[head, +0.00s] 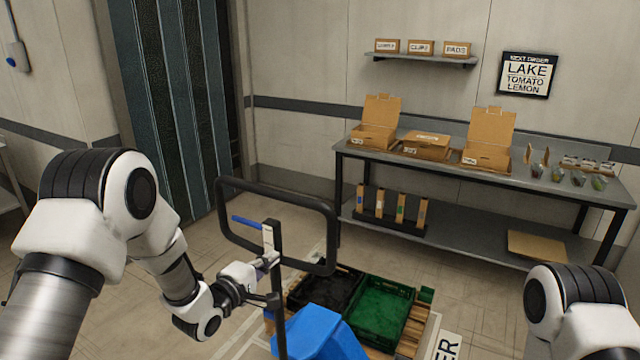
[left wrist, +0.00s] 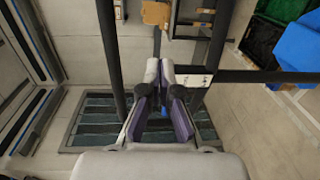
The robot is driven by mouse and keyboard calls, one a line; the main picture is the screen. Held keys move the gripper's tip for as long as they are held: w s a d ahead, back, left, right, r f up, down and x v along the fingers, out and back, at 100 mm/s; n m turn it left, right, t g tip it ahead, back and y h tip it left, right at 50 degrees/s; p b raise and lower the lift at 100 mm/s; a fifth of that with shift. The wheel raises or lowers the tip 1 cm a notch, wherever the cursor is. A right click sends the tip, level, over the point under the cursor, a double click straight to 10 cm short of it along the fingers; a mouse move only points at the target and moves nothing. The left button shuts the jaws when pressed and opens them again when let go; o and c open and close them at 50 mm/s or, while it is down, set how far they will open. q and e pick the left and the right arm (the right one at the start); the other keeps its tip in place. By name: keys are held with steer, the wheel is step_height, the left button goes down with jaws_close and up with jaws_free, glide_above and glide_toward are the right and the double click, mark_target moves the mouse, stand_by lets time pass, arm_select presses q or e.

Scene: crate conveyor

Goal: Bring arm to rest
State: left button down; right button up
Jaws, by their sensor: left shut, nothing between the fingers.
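My left arm comes in from the left, bent at the elbow and reaching low. Its gripper (head: 268,260) is beside a dark upright post that stands in front of a black looped frame (head: 333,232). In the left wrist view the two fingers (left wrist: 166,68) are together with nothing between them. Dark bars of the frame (left wrist: 108,45) pass close around the fingers there. I cannot tell whether the gripper touches the post. Of my right arm only a white upper part shows at the lower right of the head view; its gripper is out of view.
A blue object (head: 318,335) sits low in front of black (head: 335,293) and green (head: 385,305) crates on a wooden pallet. A grey table (head: 470,168) with cardboard boxes stands along the back wall, under a small shelf (head: 422,58). Open floor lies left of the pallet.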

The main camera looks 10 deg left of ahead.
arm_select(q)
steer(key=s+a+f+m+g+y+b, duration=0.1)
steer(key=s+f+g+b, duration=0.15)
steer(key=s+f, duration=0.65)
steer(key=s+a+f+g+y+b, duration=0.1)
steer(key=s+f+g+y, duration=0.3)
steer(key=f, duration=0.9)
steer(key=s+f+m+g+h+b, duration=0.1)
steer(key=s+f+g+b, duration=0.1)
steer(key=s+f, duration=0.8)
steer(key=s+a+f+m+g, duration=0.1)
steer(key=s+m+g, duration=0.1)
steer(key=s+m, duration=0.2)
steer(key=s+a+f+m+g+y, duration=0.1)
steer(key=s+f+m+g, duration=0.1)
steer(key=s, duration=0.7)
steer(key=s+a+f+m+g+y, duration=0.1)
steer(key=s+m+g, duration=0.2)
steer(key=s+m, duration=0.2)
steer(key=shift+s+a+f+m+b, duration=0.3)
steer(key=shift+s+a+f, duration=0.05)
steer(key=shift+s, duration=0.35)
arm_select(e)
step_height(320, 180, down, 8)
steer(key=shift+r, duration=0.25)
steer(key=shift+w, duration=0.1)
